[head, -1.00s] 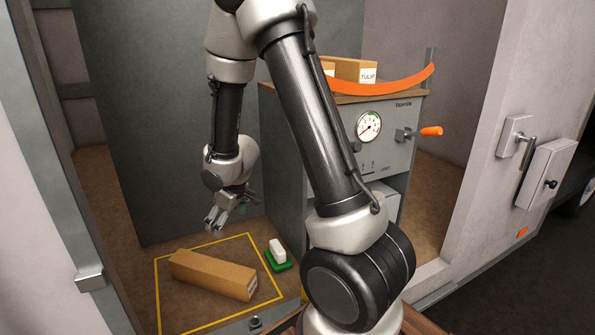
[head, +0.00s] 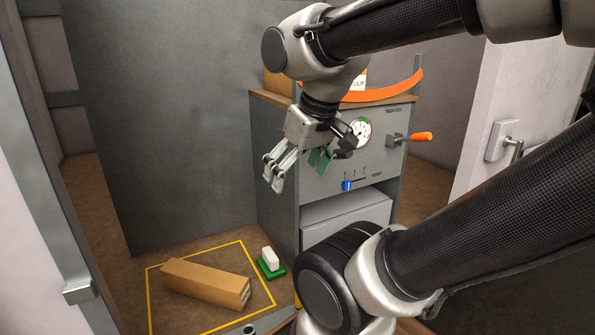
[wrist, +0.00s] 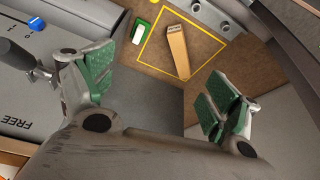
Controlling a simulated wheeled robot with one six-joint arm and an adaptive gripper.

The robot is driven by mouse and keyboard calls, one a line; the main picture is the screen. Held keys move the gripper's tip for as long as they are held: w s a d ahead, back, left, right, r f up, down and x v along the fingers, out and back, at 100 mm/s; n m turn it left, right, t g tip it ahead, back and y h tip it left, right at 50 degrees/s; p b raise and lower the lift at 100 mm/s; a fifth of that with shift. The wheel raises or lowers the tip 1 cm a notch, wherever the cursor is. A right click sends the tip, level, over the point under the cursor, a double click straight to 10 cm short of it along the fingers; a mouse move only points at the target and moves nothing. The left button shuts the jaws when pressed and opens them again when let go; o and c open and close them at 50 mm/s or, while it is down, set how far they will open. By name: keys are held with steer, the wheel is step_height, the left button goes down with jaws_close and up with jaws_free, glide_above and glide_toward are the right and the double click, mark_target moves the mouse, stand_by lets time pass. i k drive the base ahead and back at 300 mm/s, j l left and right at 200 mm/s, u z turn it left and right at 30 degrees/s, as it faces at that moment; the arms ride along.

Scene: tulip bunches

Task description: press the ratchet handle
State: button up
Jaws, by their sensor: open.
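The ratchet handle (head: 421,137) has an orange grip on a metal shaft. It sticks out to the right from the upper front of the grey cabinet (head: 330,165), beside the word TIGHTEN. My gripper (head: 297,172) is open and empty in front of the cabinet's left part, pointing down, well left of the handle and apart from it. In the wrist view, my gripper's green-padded fingers (wrist: 160,92) stand wide apart with nothing between them. I cannot make out the orange grip in that view.
A round gauge (head: 361,130) and a blue slider (head: 347,185) are on the cabinet front. An orange strap (head: 395,90) curves over the top near a box. A long carton (head: 205,284) lies inside a yellow floor outline, beside a white block (head: 270,258) on a green base.

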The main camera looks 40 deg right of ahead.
mark_target(425, 136)
steer(key=z, duration=0.45)
steer(key=j+z, duration=0.1)
steer(key=z, duration=0.4)
steer(key=k+z, duration=0.1)
steer(key=z, duration=0.85)
steer(key=k, duration=0.05)
